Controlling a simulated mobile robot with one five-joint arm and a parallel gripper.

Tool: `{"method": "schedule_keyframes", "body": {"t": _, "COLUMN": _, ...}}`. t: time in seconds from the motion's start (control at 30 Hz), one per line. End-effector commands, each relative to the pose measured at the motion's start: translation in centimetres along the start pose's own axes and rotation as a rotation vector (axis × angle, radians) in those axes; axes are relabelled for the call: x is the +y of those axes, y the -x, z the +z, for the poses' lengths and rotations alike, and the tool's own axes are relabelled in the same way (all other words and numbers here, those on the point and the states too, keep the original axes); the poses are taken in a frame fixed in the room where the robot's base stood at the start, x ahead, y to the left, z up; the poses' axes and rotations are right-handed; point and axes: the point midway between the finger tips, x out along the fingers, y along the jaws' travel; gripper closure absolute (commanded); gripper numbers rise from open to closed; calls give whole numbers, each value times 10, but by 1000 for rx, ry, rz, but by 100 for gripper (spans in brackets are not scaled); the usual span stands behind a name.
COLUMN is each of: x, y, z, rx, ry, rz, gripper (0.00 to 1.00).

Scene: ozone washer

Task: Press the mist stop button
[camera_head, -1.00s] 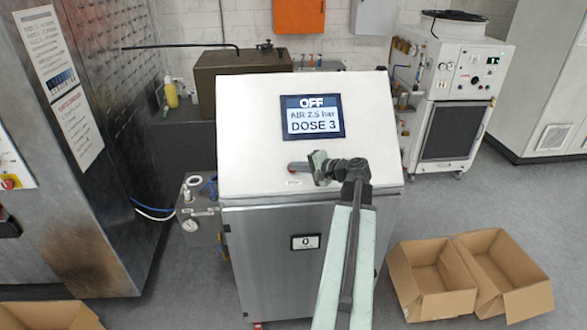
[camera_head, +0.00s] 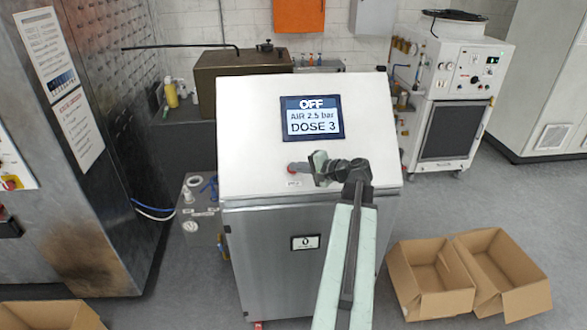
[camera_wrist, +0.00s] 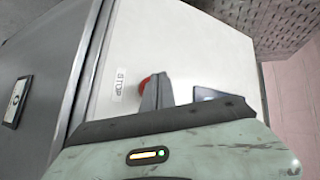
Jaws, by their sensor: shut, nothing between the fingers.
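The washer cabinet (camera_head: 250,137) has a sloped white panel with a lit screen (camera_head: 312,118) reading "OFF, AIR 2.5 bar, DOSE 3". A red stop button (camera_head: 296,166) sits low on the panel, above a small label. In the wrist view the label (camera_wrist: 119,84) reads "STOP" and the red button (camera_wrist: 145,84) is partly hidden behind the fingers. My gripper (camera_head: 311,167) is shut and empty, with its tips at the button's right side in the head view. It also shows in the wrist view (camera_wrist: 152,85). I cannot tell whether the tips touch the button.
Two open cardboard boxes (camera_head: 432,306) lie on the floor at right. A white machine (camera_head: 451,85) stands behind right. A tall metal cabinet (camera_head: 90,230) stands at left, with a small gauge unit (camera_head: 201,225) beside the washer. Grey floor lies between them.

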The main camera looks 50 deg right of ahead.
Motion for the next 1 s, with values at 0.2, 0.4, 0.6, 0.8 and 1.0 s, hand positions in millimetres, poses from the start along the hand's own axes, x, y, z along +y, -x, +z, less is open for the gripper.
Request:
{"method": "schedule_keyframes", "body": {"t": 0.2, "x": -11, "y": 12, "z": 9, "rx": 0, "ry": 0, "rz": 0, "gripper": 100}}
{"method": "schedule_keyframes", "body": {"t": 0.4, "x": -21, "y": 26, "z": 19, "rx": 0, "ry": 0, "rz": 0, "gripper": 100}}
{"method": "schedule_keyframes", "body": {"t": 0.6, "x": -27, "y": 35, "z": 26, "rx": 0, "ry": 0, "rz": 0, "gripper": 100}}
{"method": "schedule_keyframes", "body": {"t": 0.8, "x": -25, "y": 34, "z": 25, "rx": 0, "ry": 0, "rz": 0, "gripper": 100}}
{"method": "schedule_keyframes", "body": {"t": 1.0, "x": -25, "y": 34, "z": 25, "rx": 0, "ry": 0, "rz": 0, "gripper": 100}}
